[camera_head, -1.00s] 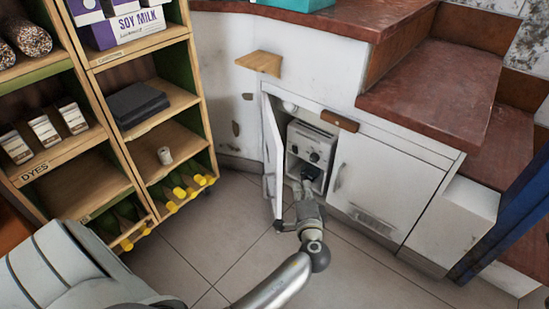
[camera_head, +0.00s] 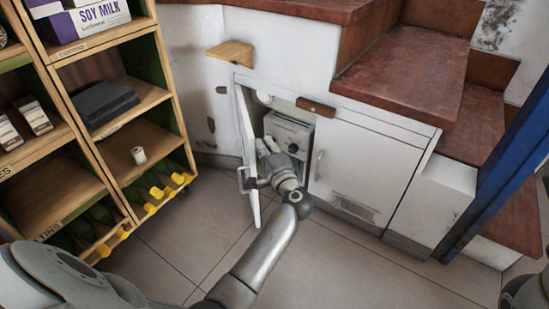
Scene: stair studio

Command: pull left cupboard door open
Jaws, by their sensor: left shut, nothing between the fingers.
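The left cupboard door (camera_head: 247,135) is white and stands partly open, swung out toward me, with its hinge side on the left. A handle (camera_head: 243,180) shows at its outer side. My left gripper (camera_head: 268,147) is shut and empty. It is in the cupboard opening, just right of the door's inner side, with its fingers pointing into the cupboard. I cannot tell whether it touches the door. A grey appliance with knobs (camera_head: 289,132) stands inside, partly hidden by the gripper. My right gripper is not in view.
The closed right cupboard door (camera_head: 362,170) is beside the opening. A wooden shelf unit (camera_head: 155,125) stands on the left, with open tiled floor (camera_head: 195,235) between. A small wooden ledge (camera_head: 231,53) juts out above. Red steps (camera_head: 405,75) and a blue post (camera_head: 500,165) are at right.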

